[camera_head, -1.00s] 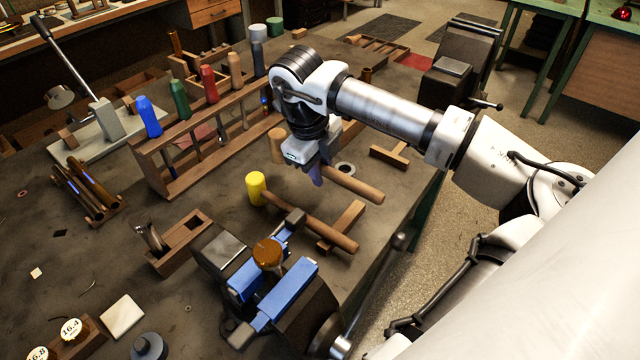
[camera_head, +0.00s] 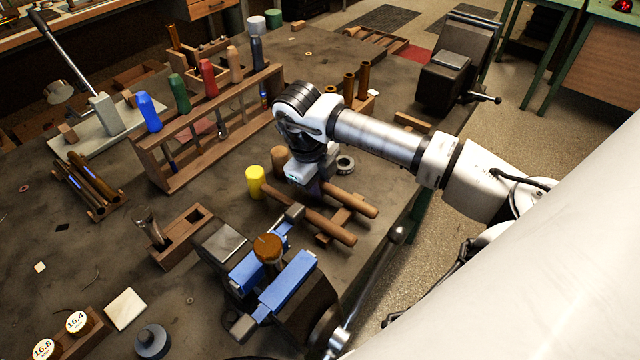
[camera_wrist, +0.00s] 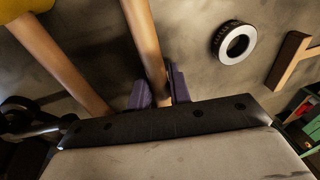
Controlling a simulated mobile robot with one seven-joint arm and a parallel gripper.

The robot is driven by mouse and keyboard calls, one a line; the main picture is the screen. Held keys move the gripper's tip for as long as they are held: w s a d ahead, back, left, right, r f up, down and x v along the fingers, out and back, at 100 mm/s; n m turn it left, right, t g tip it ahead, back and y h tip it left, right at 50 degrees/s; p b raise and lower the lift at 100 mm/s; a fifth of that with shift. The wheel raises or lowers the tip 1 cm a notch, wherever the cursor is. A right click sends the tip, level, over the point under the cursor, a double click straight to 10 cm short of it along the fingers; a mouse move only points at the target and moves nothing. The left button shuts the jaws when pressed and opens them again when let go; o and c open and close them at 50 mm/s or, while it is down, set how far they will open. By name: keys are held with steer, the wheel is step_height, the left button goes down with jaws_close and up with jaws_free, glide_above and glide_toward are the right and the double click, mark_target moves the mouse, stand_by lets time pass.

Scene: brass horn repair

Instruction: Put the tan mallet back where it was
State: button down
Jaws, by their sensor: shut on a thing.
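In the wrist view the handle (camera_wrist: 146,40) passes between two purple fingers (camera_wrist: 160,92). The yellow mallet (camera_head: 255,183) lies beside it, roughly parallel, its handle crossing a wooden rest (camera_head: 328,236). The tan handle also passes over that rest; I cannot tell whether it touches. The yellow mallet's handle (camera_wrist: 62,62) runs left of my fingers in the wrist view.
A blue-jawed vise (camera_head: 285,290) stands just in front of the mallets. A wooden tool rack (camera_head: 210,150) stands to the left. The bench edge is at right.

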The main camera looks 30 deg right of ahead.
steer(key=shift+f, duration=0.2)
steer(key=c, duration=1.6)
jaws_free()
steer(key=shift+o, duration=0.2)
steer(key=shift+s+f, duration=0.1)
steer(key=shift+a, duration=0.1)
steer(key=shift+r+p, duration=0.35)
steer(key=shift+p, duration=0.1)
steer(key=shift+r+b, duration=0.3)
steer(key=shift+b, duration=0.05)
step_height(320, 180, up, 11)
steer(key=a+b, duration=0.2)
steer(key=shift+w+r, duration=0.15)
steer(key=shift+w, duration=0.15)
